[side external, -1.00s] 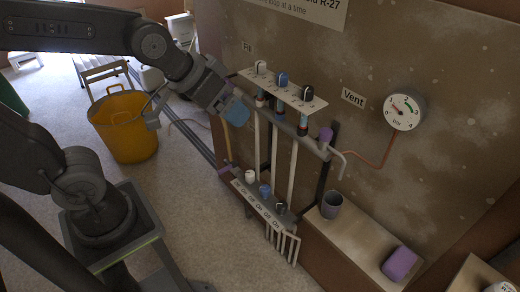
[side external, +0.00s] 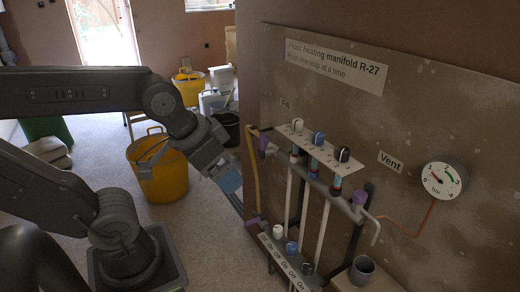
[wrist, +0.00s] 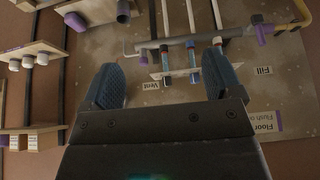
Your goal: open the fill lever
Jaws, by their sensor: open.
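The purple fill lever (side external: 263,143) is at the left end of the grey manifold bar (side external: 330,190), near the Fill label and the yellow hose. In the wrist view a purple lever (wrist: 261,34) shows at upper right, by the yellow hose and above the Fill label (wrist: 264,71). My gripper (side external: 229,179) has blue finger pads and is to the left of the manifold, apart from the lever in the picture. In the wrist view my gripper (wrist: 162,80) is open with nothing between its fingers. The lever's exact angle is hard to tell.
A purple vent lever (side external: 360,197) and a gauge (side external: 442,181) are at right. Valve knobs stand on an upper rail (side external: 318,147); a lower rail (side external: 284,259) is below. A grey cup (side external: 362,270) is at lower right. Yellow buckets (side external: 160,174) stand behind my arm.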

